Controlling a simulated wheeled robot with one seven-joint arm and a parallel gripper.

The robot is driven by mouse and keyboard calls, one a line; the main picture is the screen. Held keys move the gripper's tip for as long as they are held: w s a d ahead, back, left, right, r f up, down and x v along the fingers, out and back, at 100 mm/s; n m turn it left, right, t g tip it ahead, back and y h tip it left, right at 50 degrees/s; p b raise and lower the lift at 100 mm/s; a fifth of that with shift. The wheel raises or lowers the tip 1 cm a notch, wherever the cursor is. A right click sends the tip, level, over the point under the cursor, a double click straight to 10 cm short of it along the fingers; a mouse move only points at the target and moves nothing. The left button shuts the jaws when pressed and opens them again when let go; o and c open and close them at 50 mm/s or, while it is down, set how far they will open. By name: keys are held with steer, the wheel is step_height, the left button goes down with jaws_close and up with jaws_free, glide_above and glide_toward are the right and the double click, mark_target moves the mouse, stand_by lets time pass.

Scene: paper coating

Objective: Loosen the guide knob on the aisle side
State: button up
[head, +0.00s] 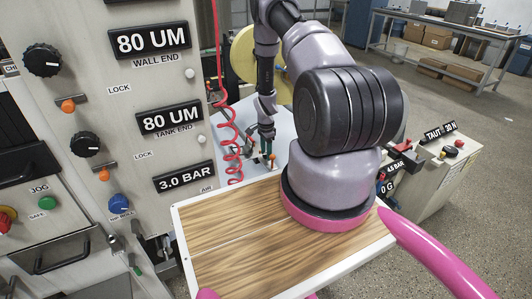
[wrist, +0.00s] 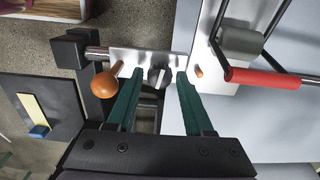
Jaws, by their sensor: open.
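In the wrist view a dark guide knob (wrist: 158,79) with a pale mark sits on a bright metal plate (wrist: 150,57). My gripper (wrist: 160,74) is open, with one green finger on each side of the knob. A gap shows between the knob and each finger; I cannot tell how far the tips are from the plate. In the head view my gripper (head: 266,140) points down over the pale table beside the coiled red hose. The guide knob is too small or hidden to make out there.
In the wrist view an orange ball knob (wrist: 104,84) is just left of the fingers. A small orange peg (wrist: 198,71) and a red-sleeved handle (wrist: 270,77) are on the right. In the head view a coiled red hose (head: 229,145) hangs close to my arm, beside the control panel (head: 115,75).

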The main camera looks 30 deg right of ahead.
jaws_close()
steer(key=shift+n, duration=0.3)
steer(key=n, duration=0.3)
steer(key=shift+n, duration=0.3)
steer(key=n, duration=0.4)
steer(key=shift+n, duration=0.3)
steer(key=n, duration=0.4)
steer(key=shift+n, duration=2.5)
